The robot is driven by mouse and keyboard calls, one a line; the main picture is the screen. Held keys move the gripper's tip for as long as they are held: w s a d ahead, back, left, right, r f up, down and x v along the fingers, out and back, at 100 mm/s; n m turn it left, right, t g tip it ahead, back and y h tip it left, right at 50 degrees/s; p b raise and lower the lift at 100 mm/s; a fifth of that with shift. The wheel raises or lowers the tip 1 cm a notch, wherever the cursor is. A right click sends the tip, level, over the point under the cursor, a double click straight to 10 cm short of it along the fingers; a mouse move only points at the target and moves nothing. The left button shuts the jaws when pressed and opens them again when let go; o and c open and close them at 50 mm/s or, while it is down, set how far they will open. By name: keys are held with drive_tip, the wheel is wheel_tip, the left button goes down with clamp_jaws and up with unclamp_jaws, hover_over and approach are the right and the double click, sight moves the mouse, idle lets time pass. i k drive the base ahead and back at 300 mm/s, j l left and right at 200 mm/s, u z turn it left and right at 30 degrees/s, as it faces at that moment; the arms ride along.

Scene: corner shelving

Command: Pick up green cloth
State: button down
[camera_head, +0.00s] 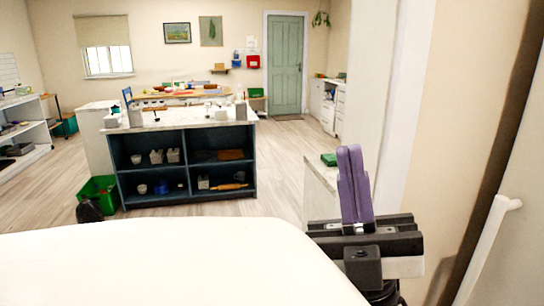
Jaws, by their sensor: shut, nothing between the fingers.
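A small green item (329,159), perhaps the folded green cloth, lies on a pale-topped counter (320,175) just left of the fingers in the picture. It is small and I cannot be sure that it is cloth. My gripper (349,152) is at the lower right with its purple fingers upright and together, holding nothing. The fingers show in front of the wall, close to the green item in the picture. Part of the counter is hidden behind my gripper.
A dark blue shelf island (185,200) stands mid-room, with a green bin (99,187) at its left. A white wall edge (408,100) and a white door handle (490,230) are close on the right. Wooden floor (280,180) is clear right of the island.

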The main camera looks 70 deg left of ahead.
sight(330, 159)
drive_tip(key=u, duration=1.8)
drive_tip(key=i+j+u, duration=0.15)
drive_tip(key=i+u, duration=0.25)
drive_tip(key=i+j+u, duration=0.1)
drive_tip(key=u, duration=0.3)
drive_tip(key=i+j, duration=0.15)
drive_tip(key=i, duration=0.4)
drive_tip(key=i+j+z, duration=0.1)
drive_tip(key=i, duration=0.4)
drive_tip(key=i+z, duration=0.2)
drive_tip(key=z, duration=0.2)
drive_tip(key=i+z, duration=0.45)
drive_tip(key=z, duration=0.3)
drive_tip(key=i+j+z, duration=0.15)
drive_tip(key=z, duration=0.25)
drive_tip(key=i, duration=0.05)
